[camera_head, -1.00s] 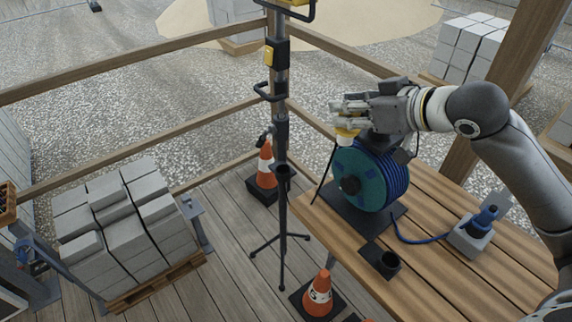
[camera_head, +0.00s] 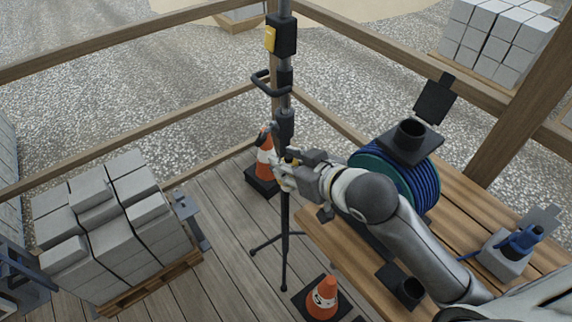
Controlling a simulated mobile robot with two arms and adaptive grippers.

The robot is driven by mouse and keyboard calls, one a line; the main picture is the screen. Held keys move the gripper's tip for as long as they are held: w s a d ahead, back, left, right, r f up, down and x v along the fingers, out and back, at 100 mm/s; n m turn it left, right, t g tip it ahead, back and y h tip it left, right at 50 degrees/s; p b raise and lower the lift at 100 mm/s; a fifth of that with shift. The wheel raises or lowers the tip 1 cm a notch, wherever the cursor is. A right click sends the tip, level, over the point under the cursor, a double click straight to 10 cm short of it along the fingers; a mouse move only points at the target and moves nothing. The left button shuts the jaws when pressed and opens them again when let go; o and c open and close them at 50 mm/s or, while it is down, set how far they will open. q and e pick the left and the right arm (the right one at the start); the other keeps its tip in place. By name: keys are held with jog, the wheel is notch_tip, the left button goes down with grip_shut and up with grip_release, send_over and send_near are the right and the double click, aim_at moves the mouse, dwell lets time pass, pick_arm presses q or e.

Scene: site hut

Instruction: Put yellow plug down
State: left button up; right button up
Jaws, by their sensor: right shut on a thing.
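My right gripper (camera_head: 279,171) is in front of the black tripod pole (camera_head: 285,215), left of the table. It is shut on the yellow plug (camera_head: 291,160), of which only a small yellow patch shows between the fingers. The rest of the plug is hidden by the gripper. The small cup seen on the pole earlier is now covered by the gripper, so I cannot tell whether the plug touches it. My left gripper is not in view.
A blue plug (camera_head: 522,240) sits in a grey block at right. Traffic cones (camera_head: 322,297) and stacked blocks (camera_head: 110,235) stand on the deck.

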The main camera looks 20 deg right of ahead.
jog(key=w+d+f, duration=0.1)
jog(key=w+f, duration=0.2)
jog(key=w+d+f, duration=0.1)
jog(key=w+f, duration=0.3)
jog(key=w+d+f+p, duration=0.1)
jog(key=w+f, duration=0.3)
jog(key=shift+f, duration=0.4)
jog(key=shift+f, duration=0.3)
jog(key=o, duration=1.1)
jog(key=shift+r, duration=0.1)
